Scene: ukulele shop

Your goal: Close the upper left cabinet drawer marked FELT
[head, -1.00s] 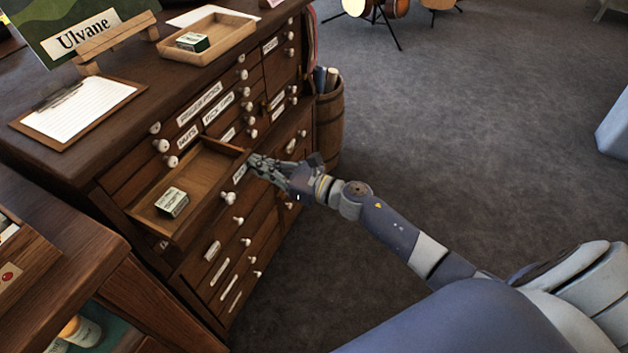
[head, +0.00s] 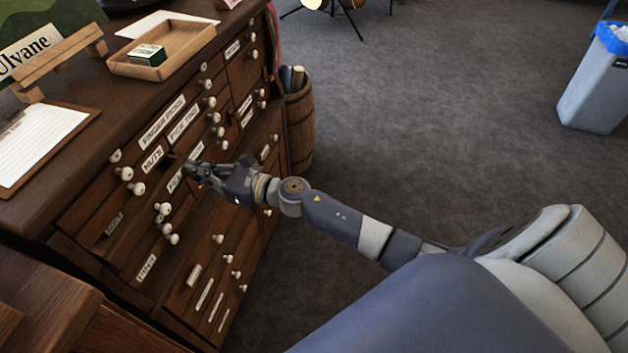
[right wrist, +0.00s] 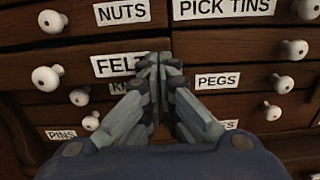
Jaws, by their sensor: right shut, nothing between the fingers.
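The FELT drawer is in the cabinet's left column, below the NUTS drawer. Its label (head: 175,181) is partly covered in the head view and reads FELT in the right wrist view (right wrist: 112,66). The drawer is pushed nearly in. In the right wrist view the fingertips (right wrist: 160,60) cover the label's last letter. My left gripper is out of view.
Other labelled drawers with white knobs surround it, including NUTS (right wrist: 122,12) and PEGS (right wrist: 217,81). A wooden tray (head: 180,62) and a clipboard (head: 40,145) lie on the cabinet top. A barrel (head: 299,130) stands at its far end.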

